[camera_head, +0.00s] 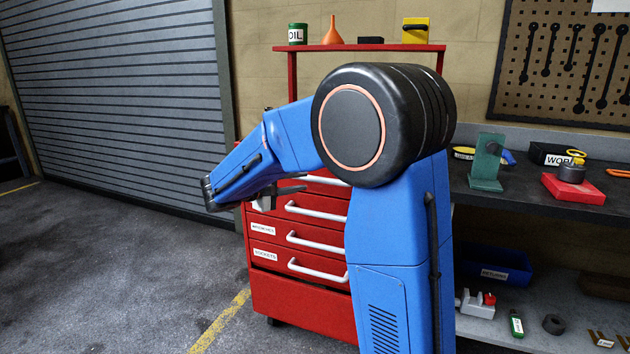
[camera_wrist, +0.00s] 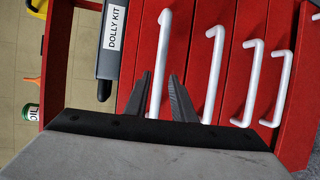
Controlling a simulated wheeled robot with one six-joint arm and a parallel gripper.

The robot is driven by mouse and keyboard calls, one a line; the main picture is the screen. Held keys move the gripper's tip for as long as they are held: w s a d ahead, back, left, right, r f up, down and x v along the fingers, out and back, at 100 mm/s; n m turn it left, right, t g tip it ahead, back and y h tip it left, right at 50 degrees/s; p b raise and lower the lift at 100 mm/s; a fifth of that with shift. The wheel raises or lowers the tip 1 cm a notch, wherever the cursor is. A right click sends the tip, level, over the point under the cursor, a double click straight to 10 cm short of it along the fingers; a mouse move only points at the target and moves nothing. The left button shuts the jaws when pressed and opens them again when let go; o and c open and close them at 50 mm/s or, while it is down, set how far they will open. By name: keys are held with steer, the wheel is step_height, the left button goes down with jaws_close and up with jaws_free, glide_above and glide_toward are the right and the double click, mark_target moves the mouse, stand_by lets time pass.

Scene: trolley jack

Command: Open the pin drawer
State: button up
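The red tool chest (camera_head: 300,318) has several stacked drawers with white bar handles. No label reading "pin" is legible, so I cannot tell which one is the pin drawer. Two lower drawers carry white labels; one reads "SOCKETS" (camera_head: 265,254). My gripper (camera_head: 300,188) is in front of the chest's upper drawers in the head view, partly hidden by my own arm. In the wrist view its two dark fingers (camera_wrist: 160,76) are apart. The leftmost drawer handle (camera_wrist: 163,45) there runs down toward the gap between them; whether they touch it is unclear.
A dark thing labelled "DOLLY KIT" (camera_wrist: 114,35) is left of the fingers in the wrist view. A shelf over the chest holds an oil can (camera_head: 297,34), an orange funnel (camera_head: 333,32) and a yellow item (camera_head: 415,30). A workbench (camera_head: 478,200) stands right. Floor at left is clear.

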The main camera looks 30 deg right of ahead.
mark_target(312, 180)
steer(key=x, duration=0.7)
steer(key=shift+d, duration=0.3)
steer(key=shift+c, duration=0.2)
jaws_close()
